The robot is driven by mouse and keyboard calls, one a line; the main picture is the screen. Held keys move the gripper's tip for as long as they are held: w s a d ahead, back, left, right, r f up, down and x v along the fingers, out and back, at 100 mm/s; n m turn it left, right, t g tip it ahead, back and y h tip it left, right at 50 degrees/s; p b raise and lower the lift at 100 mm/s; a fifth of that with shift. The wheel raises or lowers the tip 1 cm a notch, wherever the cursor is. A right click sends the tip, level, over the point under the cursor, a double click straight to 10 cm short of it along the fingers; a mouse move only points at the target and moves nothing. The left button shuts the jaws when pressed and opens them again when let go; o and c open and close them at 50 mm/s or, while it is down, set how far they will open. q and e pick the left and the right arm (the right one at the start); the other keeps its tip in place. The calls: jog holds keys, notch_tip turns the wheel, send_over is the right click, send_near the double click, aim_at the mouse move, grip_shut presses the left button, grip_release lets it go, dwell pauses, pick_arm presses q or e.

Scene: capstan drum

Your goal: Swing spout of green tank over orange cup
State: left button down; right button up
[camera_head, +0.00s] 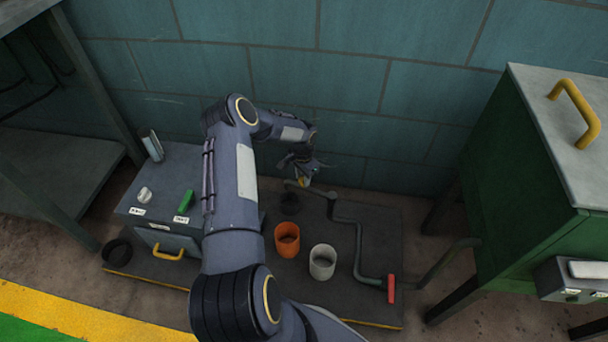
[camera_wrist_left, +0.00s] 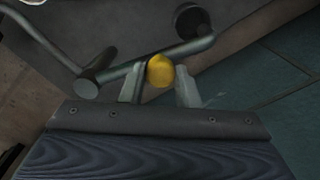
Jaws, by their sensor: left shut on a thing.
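The green tank (camera_head: 480,190) stands at the right, and a grey pipe runs from it past a red handle (camera_head: 391,288) to a swivel post. The spout (camera_head: 318,192) extends left from that post; in the wrist view the spout (camera_wrist_left: 120,72) ends in a dark nozzle. The orange cup (camera_head: 287,240) stands upright on the dark platform, in front of the spout, which is not over it. My left gripper (camera_head: 303,178) is at the spout. In the wrist view my left gripper (camera_wrist_left: 160,88) is shut on the yellow knob (camera_wrist_left: 160,71) of the spout. My right gripper is out of view.
A grey box (camera_head: 180,165) with a green switch and yellow handle is at the left. The teal wall (camera_head: 350,60) is close behind the spout.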

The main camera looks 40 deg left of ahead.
pick_arm(q)
jog(key=shift+s+d+r+n, duration=0.1)
jog(key=shift+s+d+n, duration=0.1)
jog(key=shift+s+n, duration=0.5)
jog(key=s+d+n, duration=0.6)
jog(key=n, duration=0.3)
jog(key=shift+s+d+n, duration=0.15)
jog(key=shift+n, duration=0.15)
jog(key=c, duration=1.1)
grip_release()
jog(key=shift+p, duration=0.3)
